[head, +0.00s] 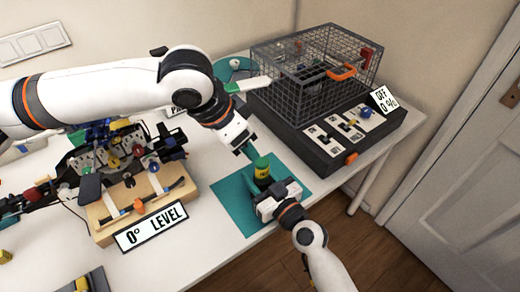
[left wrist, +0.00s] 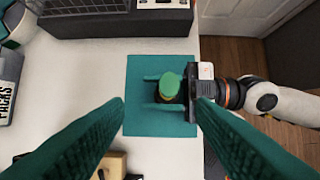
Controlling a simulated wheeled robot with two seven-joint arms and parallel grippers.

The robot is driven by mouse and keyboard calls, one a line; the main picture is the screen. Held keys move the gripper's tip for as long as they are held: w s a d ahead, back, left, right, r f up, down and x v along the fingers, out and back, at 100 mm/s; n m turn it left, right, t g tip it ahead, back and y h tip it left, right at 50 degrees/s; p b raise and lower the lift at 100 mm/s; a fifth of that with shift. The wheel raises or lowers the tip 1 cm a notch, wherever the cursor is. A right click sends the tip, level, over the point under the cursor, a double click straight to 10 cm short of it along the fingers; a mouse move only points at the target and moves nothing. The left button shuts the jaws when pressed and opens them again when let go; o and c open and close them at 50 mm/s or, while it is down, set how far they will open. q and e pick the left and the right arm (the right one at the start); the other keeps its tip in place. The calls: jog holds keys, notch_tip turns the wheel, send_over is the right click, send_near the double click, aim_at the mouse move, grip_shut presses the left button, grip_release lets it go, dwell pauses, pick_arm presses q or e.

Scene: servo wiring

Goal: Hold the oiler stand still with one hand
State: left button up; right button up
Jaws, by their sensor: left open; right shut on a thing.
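The oiler stand, with its green round top (head: 262,163) and a yellow band below, stands upright on a teal mat (head: 233,200). In the left wrist view its green top (left wrist: 169,85) is seen from above. My right gripper (head: 262,183) comes in low from the front right, its teal fingers on either side of the stand, shut on it. In the left wrist view the right gripper (left wrist: 165,92) hides the stand's lower part. My left gripper (head: 247,151) is open and empty above and just behind the green top; its fingers (left wrist: 160,108) frame the left wrist view.
A wire cage (head: 315,65) on a black base with switches and an "OFF 0%" sign (head: 384,99) stands behind. A wooden block (head: 140,205) with a wired servo assembly and a "0° LEVEL" sign (head: 151,228) is at left. White table shows between them.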

aim_at(263, 162)
pick_arm(q)
jog(key=w+d+g+y, duration=0.1)
jog(key=w+d+y, duration=0.1)
jog(key=d, duration=0.1)
jog(key=shift+r+g, duration=0.4)
jog(key=shift+d+r+g+y, duration=0.25)
jog(key=shift+d+g+y, duration=0.25)
jog(key=shift+y, duration=0.2)
jog(key=shift+s+d+f, duration=0.1)
notch_tip(263, 162, down, 12)
jog(key=shift+r, duration=0.15)
jog(key=shift+c, duration=0.3)
jog(key=c, duration=1)
jog(key=shift+c, duration=0.2)
jog(key=shift+r, duration=1.7)
jog(key=shift+r, duration=1.85)
